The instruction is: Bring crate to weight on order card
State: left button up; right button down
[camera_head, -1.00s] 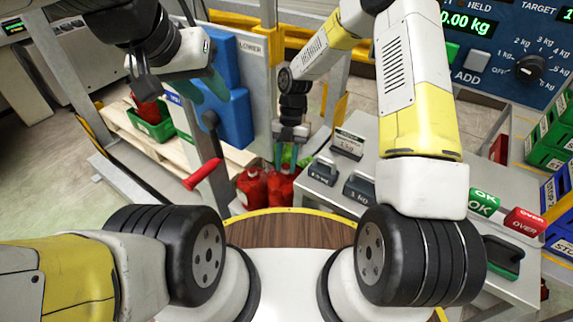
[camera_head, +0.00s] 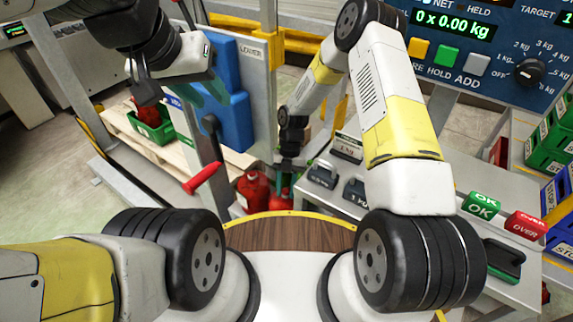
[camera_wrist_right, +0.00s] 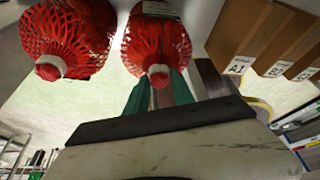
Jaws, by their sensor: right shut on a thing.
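My right gripper (camera_head: 284,180) reaches down beside the red net bags at the foot of the grey table. In the right wrist view its green fingers (camera_wrist_right: 158,92) are closed at the white neck of one red net bag (camera_wrist_right: 157,42). A second red net bag (camera_wrist_right: 66,38) is beside it. In the head view one red bag (camera_head: 252,190) shows left of the gripper. My left gripper (camera_head: 204,90) is open and empty in front of the blue panel. A green crate (camera_head: 150,128) with a red bag in it stands on the pallet. I cannot make out an order card.
Dark weights (camera_head: 322,174) sit on the grey table. The blue scale console (camera_head: 490,50) reads 0.00 kg. Green OK and red OVER blocks (camera_head: 525,224) are at right. A red-handled lever (camera_head: 203,178) stands left of the bags. Brown boxes (camera_wrist_right: 252,40) carry labels A1 and B2.

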jog(key=shift+f, duration=0.1)
jog(key=c, duration=1.1)
grip_release()
